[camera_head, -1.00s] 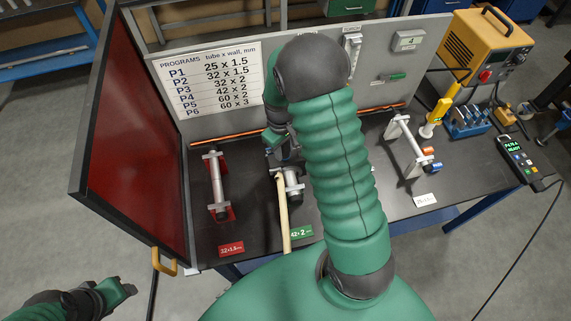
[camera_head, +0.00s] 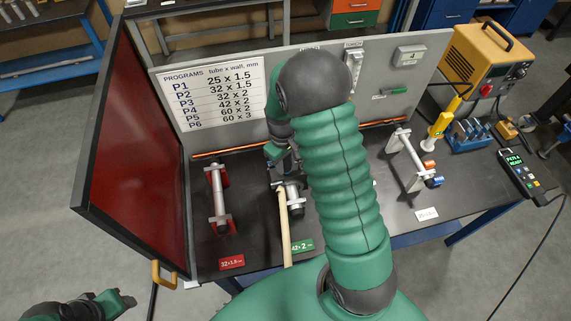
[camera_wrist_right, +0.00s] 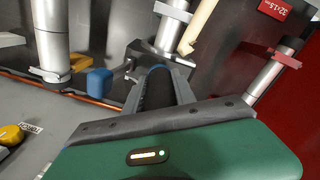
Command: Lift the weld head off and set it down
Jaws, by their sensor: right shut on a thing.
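The weld head (camera_wrist_right: 150,58) is a dark grey block around a steel tube (camera_wrist_right: 174,22) in the right wrist view. My right gripper (camera_wrist_right: 158,88) is shut on its dark grip, with a finger on either side. In the head view this gripper (camera_head: 283,160) is behind the 42x2 tube (camera_head: 292,197) at the middle of the bench, and my forearm hides much of the weld head. A cream hose-like strip (camera_head: 285,230) runs from there toward the bench's front. My left gripper (camera_head: 122,299) is at the lower left, away from the bench; its opening is unclear.
A red stand (camera_head: 218,195) with a tube is on the left by the red panel (camera_head: 130,150). Another tube stand (camera_head: 410,165) is to the right. A blue rack (camera_head: 470,137), a pendant (camera_head: 518,175) and a yellow power unit (camera_head: 487,65) are farther right.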

